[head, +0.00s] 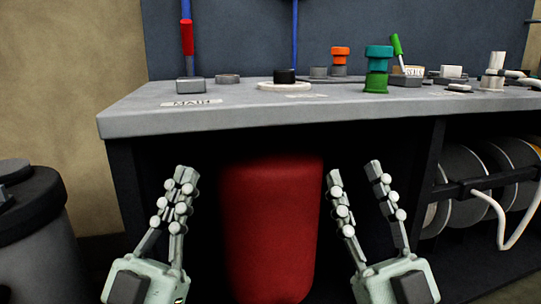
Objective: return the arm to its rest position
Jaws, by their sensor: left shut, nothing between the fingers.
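My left gripper (184,175) is in the lower left of the head view, pointing up in front of the bench. Its fingers are together with nothing between them. My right gripper (354,171) is at the lower right, also pointing up. Its two fingers stand apart and the gap between them is empty. Both grippers appear below the level of the bench top and touch nothing that I can see. Most of both arms is outside the view.
A grey bench (230,118) spans the view, with several knobs and fittings on top, including a green and teal one (377,70). A red padded block (270,230) stands beneath it. Cable reels (465,165) are at right. A dark bin (35,240) stands at left.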

